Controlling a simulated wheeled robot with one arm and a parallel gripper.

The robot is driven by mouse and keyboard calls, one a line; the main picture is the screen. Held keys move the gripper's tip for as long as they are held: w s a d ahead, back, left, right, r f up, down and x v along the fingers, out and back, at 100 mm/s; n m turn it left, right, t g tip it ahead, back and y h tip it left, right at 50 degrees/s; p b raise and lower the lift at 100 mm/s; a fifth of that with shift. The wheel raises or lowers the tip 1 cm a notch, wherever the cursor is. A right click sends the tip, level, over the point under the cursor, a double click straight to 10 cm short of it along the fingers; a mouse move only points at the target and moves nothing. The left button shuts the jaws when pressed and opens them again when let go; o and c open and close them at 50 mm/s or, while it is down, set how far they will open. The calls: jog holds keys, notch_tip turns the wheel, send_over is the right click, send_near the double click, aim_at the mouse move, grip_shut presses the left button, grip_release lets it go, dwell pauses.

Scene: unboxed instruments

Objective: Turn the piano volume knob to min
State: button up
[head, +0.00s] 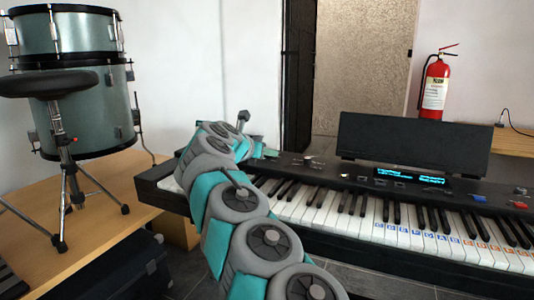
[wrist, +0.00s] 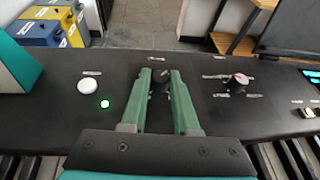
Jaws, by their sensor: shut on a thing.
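The piano (head: 330,225) is a black keyboard, with its top panel (wrist: 50,125) seen close up in the wrist view. My gripper (wrist: 161,72) has two green fingers, closed around a small dark knob (wrist: 160,77) on that panel. The fingers hide part of this knob, and I cannot read its labels or tell which way it points. In the head view my gripper (head: 270,153) is at the back left of the piano, and the held knob cannot be made out there. Another knob with a red mark (wrist: 238,79) and small labels around it sits to the right, apart from the fingers.
A white round button (wrist: 88,87) and a green-lit one (wrist: 105,104) lie left of the fingers. A black music stand (head: 410,145) rises behind the lit display (head: 410,176). Drums (head: 85,105) and a stool (head: 50,84) stand at left; a fire extinguisher (head: 435,88) is at the back.

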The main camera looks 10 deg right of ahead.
grip_shut()
jog(key=shift+s+d+n+t+y, duration=0.15)
jog(key=shift+n+t+y, duration=0.25)
jog(key=shift+n+y, duration=0.3)
jog(key=shift+b, duration=0.3)
jog(key=shift+d+f+n+t+y+b, duration=0.15)
jog(key=shift+n+t+y+b, duration=0.35)
jog(key=shift+n+y+b, duration=0.5)
jog(key=shift+d+f+n+t+y+b, duration=0.15)
jog(key=shift+n+t+y+b, duration=0.35)
jog(key=shift+n+y+b, duration=0.5)
jog(key=n+y+b, duration=0.2)
jog(key=y+b, duration=0.1)
jog(key=n+y+b, duration=0.1)
jog(key=shift+s+d+r+n+t, duration=0.1)
jog(key=shift+d+n+t, duration=0.15)
jog(key=shift+n+t, duration=0.05)
jog(key=shift+r+y+b, duration=0.1)
jog(key=shift+y+b, duration=0.4)
jog(key=shift+b, duration=0.05)
